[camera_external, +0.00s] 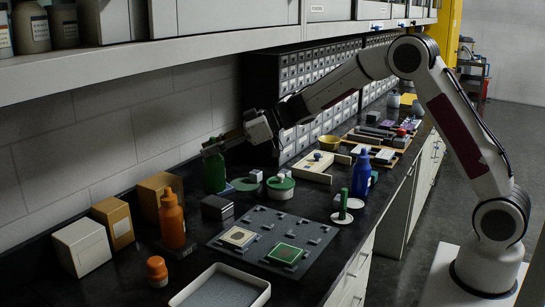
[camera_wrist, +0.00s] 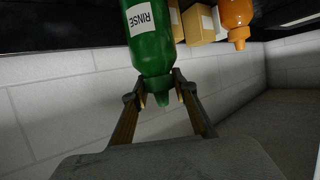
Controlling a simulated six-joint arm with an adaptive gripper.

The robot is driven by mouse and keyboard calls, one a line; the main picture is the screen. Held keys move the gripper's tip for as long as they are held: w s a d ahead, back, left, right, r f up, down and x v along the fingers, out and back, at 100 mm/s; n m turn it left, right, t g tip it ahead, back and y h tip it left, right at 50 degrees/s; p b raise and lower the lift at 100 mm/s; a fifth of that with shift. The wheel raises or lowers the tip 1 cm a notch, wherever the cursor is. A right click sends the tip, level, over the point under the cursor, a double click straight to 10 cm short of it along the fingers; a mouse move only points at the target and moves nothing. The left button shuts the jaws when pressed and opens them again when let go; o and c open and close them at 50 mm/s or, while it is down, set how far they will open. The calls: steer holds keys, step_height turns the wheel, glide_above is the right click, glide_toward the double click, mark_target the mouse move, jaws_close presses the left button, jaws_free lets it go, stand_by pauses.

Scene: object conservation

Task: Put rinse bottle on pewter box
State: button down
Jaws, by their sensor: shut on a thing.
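The green rinse bottle (camera_external: 214,174) is upright at the back of the counter near the wall. In the wrist view it appears upside down with a white RINSE label (camera_wrist: 141,19). My gripper (camera_external: 211,149) is shut on its narrow top, with one finger on each side (camera_wrist: 161,88). I cannot tell whether its base touches the counter. A small grey box (camera_external: 217,208), which looks like the pewter box, sits on the counter in front of the bottle. Its top is bare.
An orange bottle (camera_external: 172,222) and tan boxes (camera_external: 116,224) stand to the left. A green round container (camera_external: 280,188) is to the right. A grey board (camera_external: 273,240) with raised blocks lies in front of the grey box. The overhead shelf (camera_external: 200,55) hangs above.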

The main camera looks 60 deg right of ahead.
mark_target(217, 157)
steer(key=shift+f, duration=1.95)
steer(key=c, duration=1.6)
jaws_free()
steer(key=shift+s, duration=0.1)
steer(key=shift+s+d+r, duration=0.4)
steer(key=v, duration=1)
steer(key=shift+s+d+r, duration=0.1)
steer(key=shift+s+r, duration=0.05)
steer(key=shift+s, duration=0.1)
